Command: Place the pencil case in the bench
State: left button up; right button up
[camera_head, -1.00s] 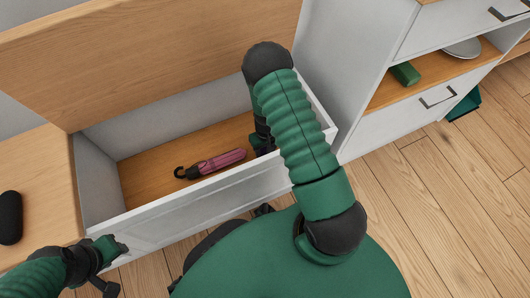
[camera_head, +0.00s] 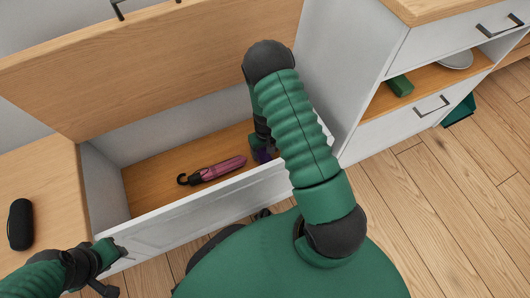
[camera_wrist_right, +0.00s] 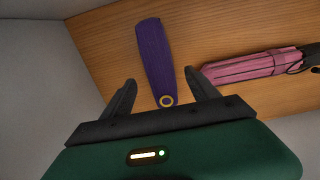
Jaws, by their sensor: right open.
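The bench (camera_head: 205,212) is open, its wooden lid raised at the back. A slim purple case with a ring, which looks like the pencil case (camera_wrist_right: 155,58), lies on the bench's wooden floor between and just beyond the fingers of my right gripper (camera_wrist_right: 164,92). The fingers are spread and apart from it. In the head view my right arm hides most of the purple case (camera_head: 261,156). My left gripper (camera_head: 105,268) is outside the bench at the lower left; its fingers do not show clearly.
A pink folded umbrella (camera_head: 217,171) with a dark hook lies in the bench beside the purple case. A dark oblong object (camera_head: 20,224) rests on the wooden top at left. A cabinet (camera_head: 352,70) with a green item (camera_head: 400,86) on its shelf stands at right.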

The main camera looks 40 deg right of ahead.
jog(key=w+a+r+n+t+p, duration=0.1)
jog(key=a+r+p, duration=0.4)
jog(key=r, duration=1.2)
pick_arm(q)
jog(key=b+v, duration=0.1)
jog(key=v, duration=0.1)
jog(key=w+b+v, duration=0.1)
jog(key=v, duration=0.1)
jog(key=shift+s+r, duration=0.1)
jog(key=shift+r, duration=0.05)
pick_arm(e)
jog(key=s+a+r+n+t, duration=0.1)
jog(key=s+a+r+n, duration=0.1)
jog(key=s+a+r, duration=0.5)
jog(key=a+r, duration=0.3)
jog(key=r, duration=0.2)
jog(key=shift+s+a+n+t, duration=0.2)
jog(key=shift+a+n+t, duration=0.05)
jog(key=shift+n+t, duration=0.05)
jog(key=shift+r, duration=0.1)
